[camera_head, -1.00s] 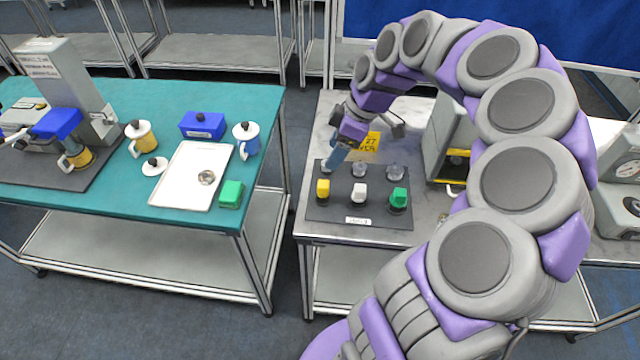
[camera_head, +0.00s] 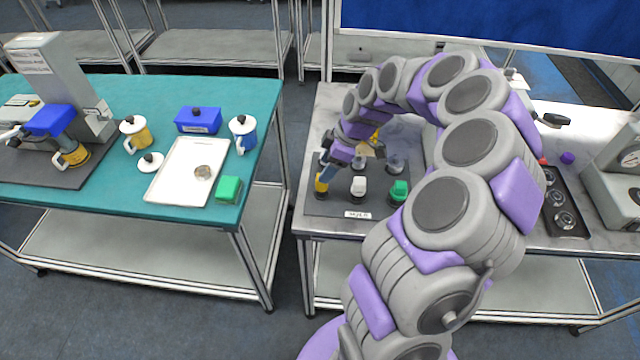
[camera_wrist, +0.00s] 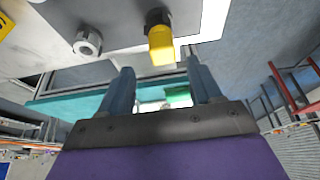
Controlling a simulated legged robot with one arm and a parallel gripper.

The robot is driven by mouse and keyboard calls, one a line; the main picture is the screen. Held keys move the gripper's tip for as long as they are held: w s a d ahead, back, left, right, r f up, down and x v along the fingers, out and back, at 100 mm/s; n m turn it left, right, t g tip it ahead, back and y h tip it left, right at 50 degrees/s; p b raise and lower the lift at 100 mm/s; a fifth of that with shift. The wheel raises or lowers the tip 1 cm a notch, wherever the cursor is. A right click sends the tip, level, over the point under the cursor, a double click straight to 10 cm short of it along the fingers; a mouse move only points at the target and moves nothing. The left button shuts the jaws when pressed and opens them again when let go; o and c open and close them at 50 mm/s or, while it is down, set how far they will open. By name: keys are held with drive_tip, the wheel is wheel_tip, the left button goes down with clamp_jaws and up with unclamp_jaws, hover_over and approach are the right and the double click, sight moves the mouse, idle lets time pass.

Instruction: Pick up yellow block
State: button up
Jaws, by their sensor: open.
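The yellow block (camera_head: 321,185) stands on a dark holder at the left end of the front row on the grey board (camera_head: 340,207). My gripper (camera_head: 326,166) is just above and beside it in the head view, partly covering it. In the wrist view the yellow block (camera_wrist: 160,45) is at the top, on its dark base. My gripper's two blue fingers (camera_wrist: 158,88) are apart with nothing between them. The block lies beyond the fingertips, roughly in line with the gap.
A white block (camera_head: 358,187) and a green block (camera_head: 398,191) stand on holders to the right of the yellow one. Metal cups sit behind them. A teal table (camera_head: 100,195) with a white tray (camera_head: 164,190) is to the left, across a gap.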

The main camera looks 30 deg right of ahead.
drive_tip(key=b+x, duration=0.1)
drive_tip(key=x, duration=0.4)
drive_tip(key=shift+s+a+f+b, duration=0.15)
drive_tip(key=shift+a+f+b, duration=0.05)
drive_tip(key=shift+a+b, duration=0.15)
drive_tip(key=shift+d, duration=0.7)
drive_tip(key=c, duration=0.4)
drive_tip(key=shift+s+a, duration=0.1)
drive_tip(key=shift+a, duration=0.25)
drive_tip(key=c, duration=0.6)
